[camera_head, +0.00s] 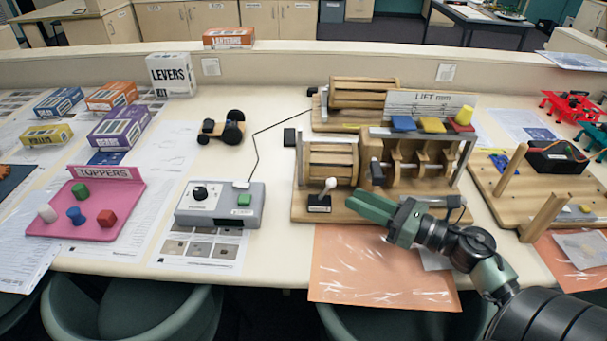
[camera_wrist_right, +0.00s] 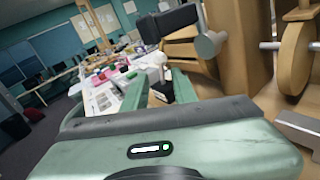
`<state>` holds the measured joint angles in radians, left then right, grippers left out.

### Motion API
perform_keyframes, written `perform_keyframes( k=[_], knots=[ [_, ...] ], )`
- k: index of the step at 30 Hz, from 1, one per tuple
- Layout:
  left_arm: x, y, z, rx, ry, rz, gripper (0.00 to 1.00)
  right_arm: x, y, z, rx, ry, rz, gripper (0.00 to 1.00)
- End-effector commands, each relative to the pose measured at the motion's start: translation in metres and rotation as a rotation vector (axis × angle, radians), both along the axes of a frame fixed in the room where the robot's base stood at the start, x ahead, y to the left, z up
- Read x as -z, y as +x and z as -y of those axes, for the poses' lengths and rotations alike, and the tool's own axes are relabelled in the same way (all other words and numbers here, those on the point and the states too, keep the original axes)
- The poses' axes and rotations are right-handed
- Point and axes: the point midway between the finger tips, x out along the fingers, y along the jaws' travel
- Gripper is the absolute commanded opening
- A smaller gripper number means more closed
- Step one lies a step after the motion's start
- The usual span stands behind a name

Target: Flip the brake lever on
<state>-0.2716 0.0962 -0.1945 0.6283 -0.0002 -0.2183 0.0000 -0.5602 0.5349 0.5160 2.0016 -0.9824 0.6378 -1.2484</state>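The brake lever (camera_head: 329,186) is a short stick with a white knob on a small black base. It stands at the front left of a wooden machine (camera_head: 420,165). In the right wrist view its white knob (camera_wrist_right: 160,60) shows ahead, beyond my fingertips. My right gripper (camera_head: 366,205) has green fingers and reaches in from the right, pointing left toward the lever. It is apart from the lever. In the right wrist view its two fingers (camera_wrist_right: 160,90) stand apart with nothing held between them. My left gripper is not in view.
A grey control box (camera_head: 220,204) with a black knob stands left of the lever. An orange sheet (camera_head: 375,265) lies in front of the machine. A pink toppers tray (camera_head: 88,215) is at the left. A wooden board (camera_head: 500,205) with posts is at the right.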

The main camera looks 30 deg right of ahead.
Motion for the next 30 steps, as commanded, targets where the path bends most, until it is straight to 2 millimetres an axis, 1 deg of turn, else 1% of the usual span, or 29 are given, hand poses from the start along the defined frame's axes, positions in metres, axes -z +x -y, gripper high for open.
perform_keyframes(
  k=[4,7,9,11,14,18,22,27,28,29,30],
  knots=[
    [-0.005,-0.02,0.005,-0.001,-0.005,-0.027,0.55,-0.003,0.011,-0.005,-0.001,-0.001,0.002,0.27],
    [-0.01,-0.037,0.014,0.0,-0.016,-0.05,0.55,-0.004,0.025,-0.013,-0.002,-0.003,0.004,0.27],
    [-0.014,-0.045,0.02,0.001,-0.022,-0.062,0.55,-0.004,0.036,-0.018,-0.002,-0.001,0.003,0.27],
    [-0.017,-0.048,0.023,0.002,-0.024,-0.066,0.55,-0.004,0.045,-0.022,-0.002,-0.002,0.003,0.27],
    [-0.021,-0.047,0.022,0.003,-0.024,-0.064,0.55,-0.003,0.057,-0.028,-0.001,0.0,0.002,0.27],
    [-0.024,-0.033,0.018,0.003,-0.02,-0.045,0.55,-0.001,0.067,-0.033,0.0,-0.001,0.002,0.27],
    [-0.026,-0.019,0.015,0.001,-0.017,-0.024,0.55,0.0,0.07,-0.035,-0.001,-0.001,0.0,0.27],
    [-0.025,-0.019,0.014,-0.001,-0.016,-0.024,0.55,0.001,0.069,-0.035,-0.001,-0.001,0.0,0.27],
    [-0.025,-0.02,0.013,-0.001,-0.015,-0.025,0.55,0.001,0.069,-0.035,0.0,-0.001,0.0,0.22],
    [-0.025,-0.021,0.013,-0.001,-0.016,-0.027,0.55,0.001,0.069,-0.035,-0.001,-0.001,0.0,0.13],
    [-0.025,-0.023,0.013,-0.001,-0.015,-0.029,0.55,0.001,0.069,-0.035,-0.001,-0.001,0.0,0.02]
  ],
)
